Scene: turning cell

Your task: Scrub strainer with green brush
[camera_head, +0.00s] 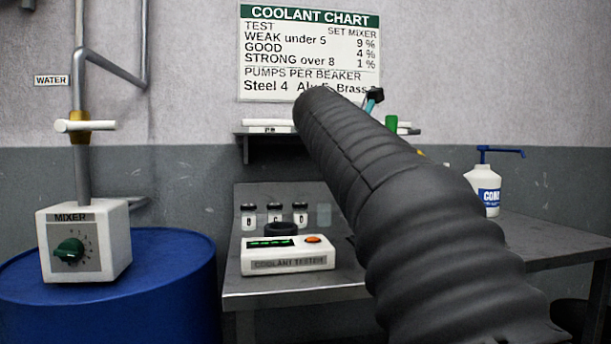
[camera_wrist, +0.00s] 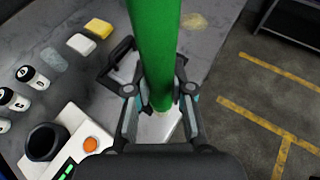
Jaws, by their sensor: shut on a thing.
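In the wrist view my gripper (camera_wrist: 158,96) is shut on a thick green handle (camera_wrist: 152,45), which I take to be the green brush. The handle runs from the top of the picture down between the fingers. A pale patch (camera_wrist: 158,128) shows below it, between the fingers; I cannot tell whether it is bristles or another thing. A dark framed item with a looped handle (camera_wrist: 121,48) lies on the bench just behind the fingers, partly hidden; I cannot tell whether it is the strainer. In the head view my arm hides most of the gripper; a short green piece (camera_head: 391,123) shows beside it.
The coolant tester (camera_head: 288,256) with its dark cup (camera_head: 281,229) stands at the front of the bench (camera_head: 250,290). Several small jars (camera_head: 275,214) stand behind it. Yellow (camera_wrist: 98,28) and cream (camera_wrist: 81,44) blocks lie nearby. A pump bottle (camera_head: 485,190) stands right; a blue drum (camera_head: 170,290) left.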

